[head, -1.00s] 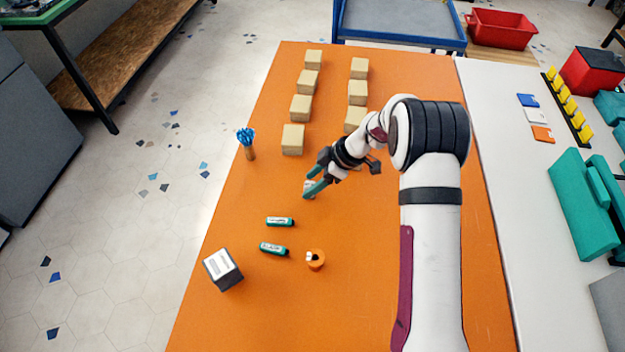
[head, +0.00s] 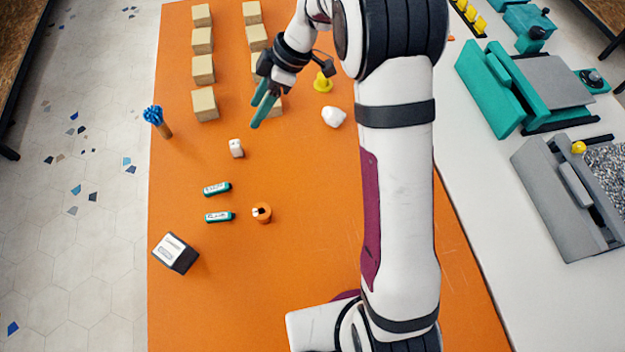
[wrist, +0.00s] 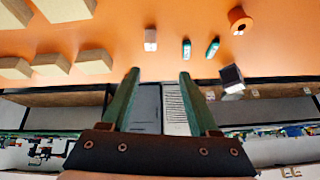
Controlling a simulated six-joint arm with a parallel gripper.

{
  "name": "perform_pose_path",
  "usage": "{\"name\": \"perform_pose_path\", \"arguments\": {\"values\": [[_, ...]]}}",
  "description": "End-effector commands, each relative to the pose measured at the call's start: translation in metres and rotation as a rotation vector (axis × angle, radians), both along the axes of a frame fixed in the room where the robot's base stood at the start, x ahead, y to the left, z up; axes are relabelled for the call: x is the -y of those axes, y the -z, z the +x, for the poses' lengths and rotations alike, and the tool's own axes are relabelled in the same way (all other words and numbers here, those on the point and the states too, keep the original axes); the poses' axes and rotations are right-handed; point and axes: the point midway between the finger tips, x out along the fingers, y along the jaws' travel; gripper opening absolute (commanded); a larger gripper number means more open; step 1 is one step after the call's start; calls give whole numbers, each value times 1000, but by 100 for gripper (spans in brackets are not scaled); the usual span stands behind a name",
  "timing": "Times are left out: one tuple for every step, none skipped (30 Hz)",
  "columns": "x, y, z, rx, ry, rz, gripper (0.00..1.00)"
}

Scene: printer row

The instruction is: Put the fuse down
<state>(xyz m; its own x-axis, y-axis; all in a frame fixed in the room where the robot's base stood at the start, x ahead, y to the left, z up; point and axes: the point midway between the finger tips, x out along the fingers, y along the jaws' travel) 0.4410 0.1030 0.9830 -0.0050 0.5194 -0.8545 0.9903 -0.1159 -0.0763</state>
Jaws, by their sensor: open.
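The fuse appears to be the small white piece (head: 236,148) on the orange table (head: 300,250), left of centre. It also shows in the wrist view (wrist: 150,40), beyond the fingertips. My gripper (head: 257,112) is open and empty, above and behind the fuse in the head view and apart from it. In the wrist view the two green fingers (wrist: 160,72) are spread with nothing between them.
Two green labelled cylinders (head: 217,189) (head: 220,217), an orange ring-shaped holder (head: 262,213) and a dark box with a white top (head: 175,253) lie nearer. Wooden blocks (head: 204,70) stand in rows behind.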

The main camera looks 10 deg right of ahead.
Motion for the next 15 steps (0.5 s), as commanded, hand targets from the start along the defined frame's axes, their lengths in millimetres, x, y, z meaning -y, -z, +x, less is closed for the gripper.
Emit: {"name": "perform_pose_path", "arguments": {"values": [[3,-21,-20,-58,101,-24,61],[6,-35,-38,-116,196,-46,61],[11,-52,-66,-201,346,-82,61],[16,-63,-90,-266,471,-112,61],[21,-73,-115,-328,602,-140,61],[28,-81,-149,-403,782,-178,61],[33,-85,-174,-453,916,-203,61],[38,-87,-197,-499,1049,-224,61],[45,-86,-226,-548,1218,-249,61],[50,-84,-246,-579,1334,-262,61],[54,-81,-262,-603,1440,-272,61],[59,-77,-280,-628,1558,-280,61],[62,-74,-291,-643,1631,-284,61],[65,-71,-299,-652,1690,-286,61],[67,-68,-307,-663,1747,-286,61]]}}
